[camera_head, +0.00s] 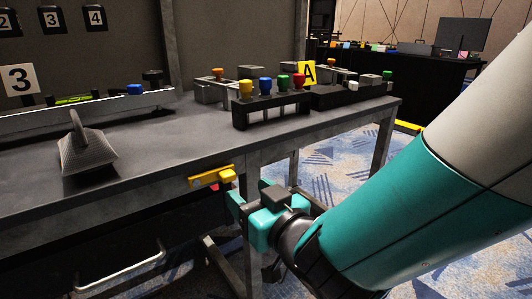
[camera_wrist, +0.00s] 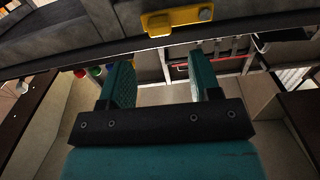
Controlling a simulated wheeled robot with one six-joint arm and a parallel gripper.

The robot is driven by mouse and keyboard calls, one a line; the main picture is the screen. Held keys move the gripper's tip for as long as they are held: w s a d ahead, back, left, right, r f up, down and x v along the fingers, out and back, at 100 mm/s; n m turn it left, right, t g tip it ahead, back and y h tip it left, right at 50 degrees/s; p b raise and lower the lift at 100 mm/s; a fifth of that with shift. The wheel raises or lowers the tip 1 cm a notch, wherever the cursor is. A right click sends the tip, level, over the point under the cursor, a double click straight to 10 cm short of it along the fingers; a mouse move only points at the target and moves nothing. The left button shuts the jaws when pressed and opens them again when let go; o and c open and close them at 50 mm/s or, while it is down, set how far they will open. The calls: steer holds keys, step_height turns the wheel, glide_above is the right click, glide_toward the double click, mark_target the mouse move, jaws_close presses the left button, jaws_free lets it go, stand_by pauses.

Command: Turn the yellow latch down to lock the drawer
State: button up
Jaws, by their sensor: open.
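My teal gripper (camera_head: 237,203) is just below and right of the latch in the head view. In the wrist view its two fingers (camera_wrist: 161,72) are apart with nothing between them, and they appear clear of the latch. The dark drawer (camera_head: 60,255) is under the bench at the lower left, with a pale bar handle.
The bench top (camera_head: 150,150) holds a grey wedge-shaped object (camera_head: 86,150) and a rack with coloured knobs (camera_head: 272,110). A bench leg (camera_head: 253,250) stands close behind my gripper. Patterned carpet is open to the right of the bench.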

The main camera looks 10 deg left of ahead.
mark_target(230, 178)
steer(key=x, duration=0.6)
steer(key=shift+w+a, duration=0.1)
steer(key=shift+a, duration=0.05)
steer(key=shift+w+a, duration=0.4)
steer(key=shift+a, duration=0.05)
jaws_close()
